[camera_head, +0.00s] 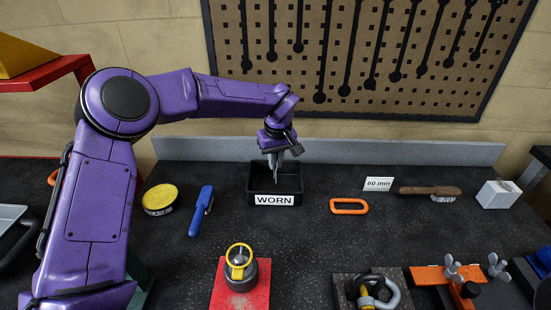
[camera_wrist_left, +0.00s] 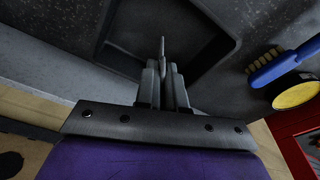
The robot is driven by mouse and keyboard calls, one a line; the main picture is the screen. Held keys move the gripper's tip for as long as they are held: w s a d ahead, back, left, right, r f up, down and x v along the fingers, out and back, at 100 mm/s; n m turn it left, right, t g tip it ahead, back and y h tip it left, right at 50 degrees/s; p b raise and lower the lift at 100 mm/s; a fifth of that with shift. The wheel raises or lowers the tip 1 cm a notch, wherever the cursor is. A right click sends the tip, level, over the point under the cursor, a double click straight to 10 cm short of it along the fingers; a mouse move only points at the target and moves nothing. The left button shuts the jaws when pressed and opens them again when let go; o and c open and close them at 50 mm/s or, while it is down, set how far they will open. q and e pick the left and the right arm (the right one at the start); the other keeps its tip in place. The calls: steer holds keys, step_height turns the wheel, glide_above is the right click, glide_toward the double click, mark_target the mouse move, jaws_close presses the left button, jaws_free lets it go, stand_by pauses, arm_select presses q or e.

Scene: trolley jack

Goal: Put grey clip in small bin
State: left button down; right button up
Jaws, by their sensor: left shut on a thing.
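The small black bin (camera_head: 299,185) stands near the back of the bench with a white label reading WORN on its front. My left gripper (camera_head: 276,160) points down over the bin and is shut. In the left wrist view, my left gripper (camera_wrist_left: 163,72) has the thin grey clip (camera_wrist_left: 162,48) between its fingertips, sticking out beyond them. The dark inside of the bin (camera_wrist_left: 215,50) lies below the clip. The head view is too small to show the clip clearly. My right gripper is not in view.
Left of the bin lie a blue-handled brush (camera_head: 201,210) and a yellow-topped grease tin (camera_head: 159,198). Right of it are an orange ring (camera_head: 349,206), a 60 mm card (camera_head: 379,184) and a wooden brush (camera_head: 430,191). A red block (camera_head: 238,293) with a yellow-ringed part is in front.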

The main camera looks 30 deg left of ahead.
arm_select(q)
steer(key=shift+w+f, duration=0.1)
steer(key=shift+f, duration=0.35)
steer(key=c, duration=1.2)
jaws_free()
steer(key=shift+c, duration=0.2)
step_height(320, 180, up, 13)
steer(key=s+d, duration=0.1)
steer(key=shift+s+d, duration=0.15)
steer(key=shift+d, duration=0.05)
